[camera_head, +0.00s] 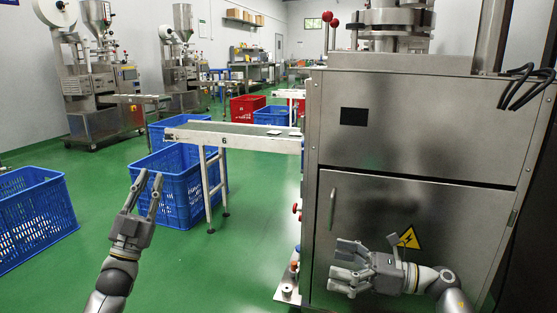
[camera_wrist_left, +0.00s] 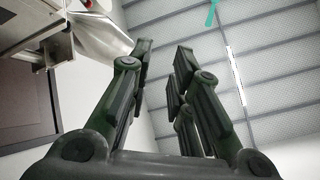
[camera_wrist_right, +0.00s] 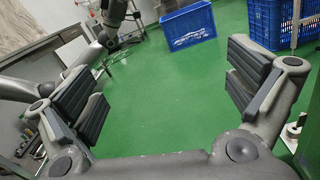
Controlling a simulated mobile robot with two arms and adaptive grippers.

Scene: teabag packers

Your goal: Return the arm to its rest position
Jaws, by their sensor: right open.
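My left gripper (camera_head: 148,188) is raised in the left half of the head view, fingers pointing up and apart, with nothing between them. In the left wrist view its fingers (camera_wrist_left: 162,85) stand apart against the ceiling. My right gripper (camera_head: 343,267) is low in front of the steel machine cabinet, fingers pointing left. No object is held by either gripper.
The steel cabinet (camera_head: 420,130) fills the right side close to my right arm. A conveyor (camera_head: 240,136) marked 6 extends left from it. Blue crates (camera_head: 35,222) (camera_head: 180,185) stand on the floor, one under the conveyor end. Green floor (camera_head: 245,265) is clear between the arms.

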